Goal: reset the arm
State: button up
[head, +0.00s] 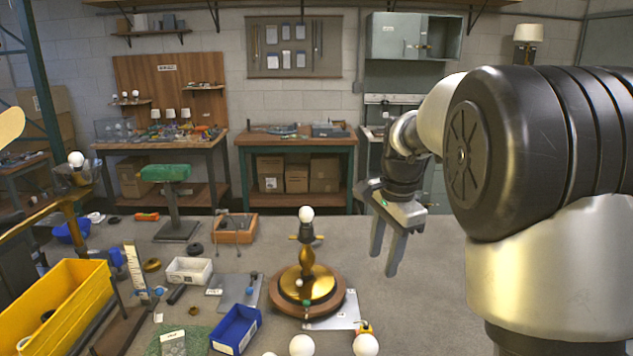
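My gripper (386,252) hangs above the table to the right of the brass lamp. Its two fingers point down with a gap between them, and nothing is held. The lamp (307,283) stands upright on a round wooden base, with a white bulb (306,214) at its top. The gripper is apart from the lamp. My arm fills the right side of the head view and hides the table and wall behind it.
A yellow bin (62,300), a blue bin (236,330), a white tray (189,270), a wooden box (234,228) and a green-topped stand (170,200) are left of the lamp. White bulbs (302,346) lie at the front edge. The table (420,300) is clear below and right of the gripper.

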jog(key=s+r+n+t+p, duration=0.1)
jog(key=s+r+n, duration=0.35)
jog(key=s, duration=0.35)
jog(key=s+r+n+t+p, duration=0.25)
jog(key=s+r, duration=0.25)
jog(key=s, duration=0.3)
jog(key=s+f+n, duration=0.1)
jog(key=s+n, duration=0.5)
jog(key=s, duration=0.4)
jog(key=shift+s+a+n+t+h+p, duration=0.2)
jog(key=shift+a+n+t+h+p, duration=0.1)
jog(key=shift+t+p, duration=0.1)
